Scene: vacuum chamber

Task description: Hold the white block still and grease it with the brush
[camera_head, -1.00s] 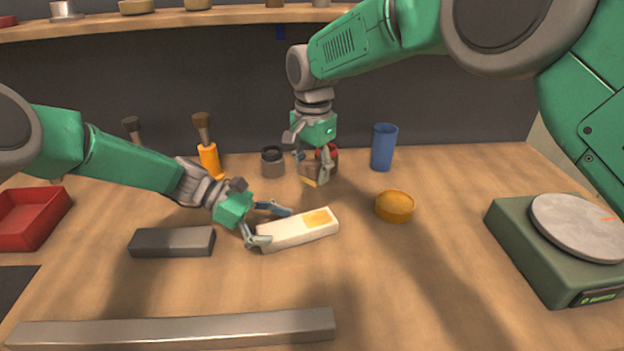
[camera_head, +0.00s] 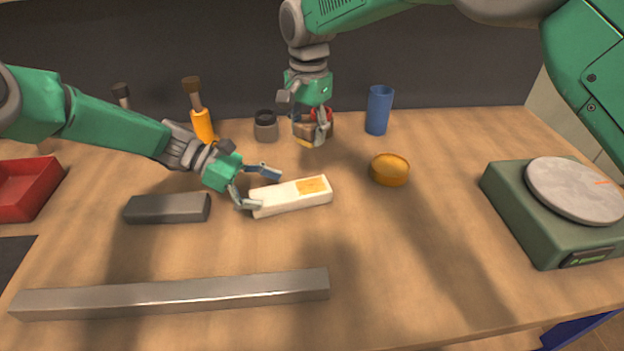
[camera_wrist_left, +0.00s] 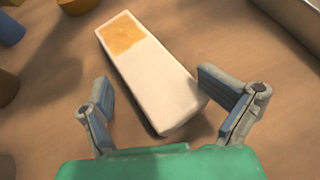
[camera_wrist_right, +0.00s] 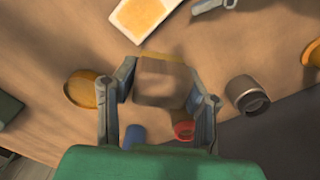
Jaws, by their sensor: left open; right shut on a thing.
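The white block (camera_head: 275,197) lies flat on the table, with a yellow-orange patch on its right end. It also shows in the left wrist view (camera_wrist_left: 150,82), patch at the far end. My left gripper (camera_head: 255,188) is open at the block's left end; its fingers (camera_wrist_left: 165,105) are spread either side of that end. Whether a finger touches it, I cannot tell. My right gripper (camera_head: 311,136) is shut on the brush, a brownish piece with a yellow edge (camera_wrist_right: 162,82), behind the block. The gripper partly hides the brush in the head view.
An amber round dish (camera_head: 390,170) and blue cup (camera_head: 378,110) stand right of the brush. A scale (camera_head: 545,225) is far right. A dark bar (camera_head: 168,209), red tray (camera_head: 28,188) and orange-handled brush (camera_head: 201,122) are left. A long metal bar (camera_head: 175,295) lies in front.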

